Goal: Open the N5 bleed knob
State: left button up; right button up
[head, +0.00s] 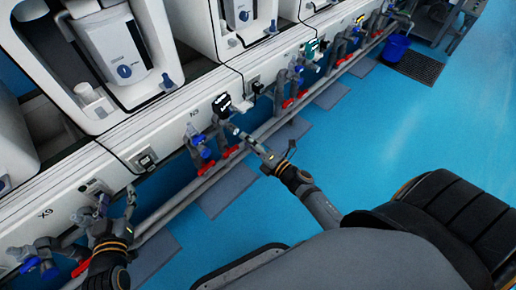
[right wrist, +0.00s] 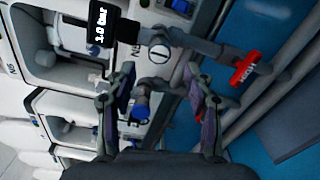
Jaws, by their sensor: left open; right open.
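In the right wrist view a blue knob (right wrist: 140,108) sits on grey pipework between the spread fingers of my right gripper (right wrist: 160,92), nearer the left finger. Whether it is the N5 bleed knob I cannot tell; contact is not clear. A black gauge (right wrist: 112,25) reading 1.0 bar and a round slotted grey fitting (right wrist: 158,50) lie beyond. In the head view my right gripper (head: 246,140) is open beside the pipework right of the blue knobs (head: 205,152), below the gauge (head: 221,104). My left gripper (head: 117,212) is open near the lower-left valves, apart from this station.
A red handle (right wrist: 243,70) with white lettering is right of the right gripper's fingers. A long grey pipe (head: 185,197) runs along the white testline (head: 165,125). Further valve groups (head: 293,80) continue along it. The blue floor (head: 410,120) is open to the right.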

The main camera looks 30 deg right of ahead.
jog(key=v, duration=0.6)
jog(key=shift+s, duration=0.15)
